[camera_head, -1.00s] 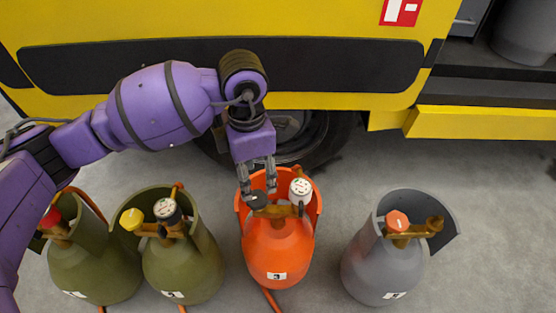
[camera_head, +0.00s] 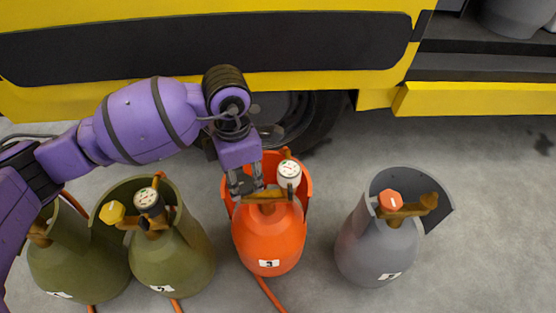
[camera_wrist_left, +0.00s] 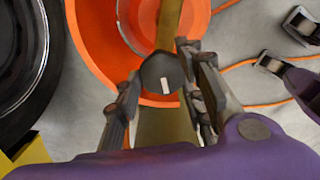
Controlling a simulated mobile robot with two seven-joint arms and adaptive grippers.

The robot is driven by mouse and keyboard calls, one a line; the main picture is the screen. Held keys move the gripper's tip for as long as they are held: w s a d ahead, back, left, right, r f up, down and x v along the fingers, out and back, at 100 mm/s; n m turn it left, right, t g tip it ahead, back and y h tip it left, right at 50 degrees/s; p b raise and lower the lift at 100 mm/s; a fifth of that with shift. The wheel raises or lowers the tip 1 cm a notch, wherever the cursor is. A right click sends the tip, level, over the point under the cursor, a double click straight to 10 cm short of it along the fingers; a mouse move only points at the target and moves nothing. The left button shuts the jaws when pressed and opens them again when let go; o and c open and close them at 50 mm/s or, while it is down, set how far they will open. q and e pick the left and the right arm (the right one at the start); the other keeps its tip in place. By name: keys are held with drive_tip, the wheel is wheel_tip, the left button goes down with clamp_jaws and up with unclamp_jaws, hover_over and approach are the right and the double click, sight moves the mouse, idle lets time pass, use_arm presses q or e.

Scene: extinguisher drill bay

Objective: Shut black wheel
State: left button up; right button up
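The black wheel (camera_wrist_left: 162,73) is a small dark knob with a white mark, on the brass valve bar of the orange cylinder (camera_head: 270,240). In the left wrist view it sits between my left gripper's fingertips (camera_wrist_left: 160,78), which appear to touch it on both sides. In the head view my left gripper (camera_head: 245,184) points down at the left end of that valve and hides the wheel. My right gripper (camera_wrist_left: 284,44) shows only in the left wrist view, at the right, with its fingers apart and empty.
A white-faced gauge (camera_head: 289,170) stands close right of my left gripper, inside the orange collar. Green cylinders (camera_head: 172,258) stand left, a grey cylinder (camera_head: 375,250) right. The yellow vehicle (camera_head: 300,82) and its tyre are behind. An orange hose (camera_head: 270,294) lies on the floor.

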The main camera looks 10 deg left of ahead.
use_arm(q)
drive_tip(key=shift+w+a, duration=0.1)
drive_tip(key=shift+c, duration=1.4)
drive_tip(key=shift+m, duration=0.3)
drive_tip(key=shift+w+m, duration=0.1)
drive_tip(key=shift+m, duration=0.4)
drive_tip(key=m, duration=0.4)
drive_tip(key=shift+w+d+r+m, duration=0.1)
drive_tip(key=shift+m, duration=0.85)
drive_tip(key=shift+d+m, duration=0.1)
drive_tip(key=shift+m, duration=0.85)
drive_tip(key=o, duration=1.1)
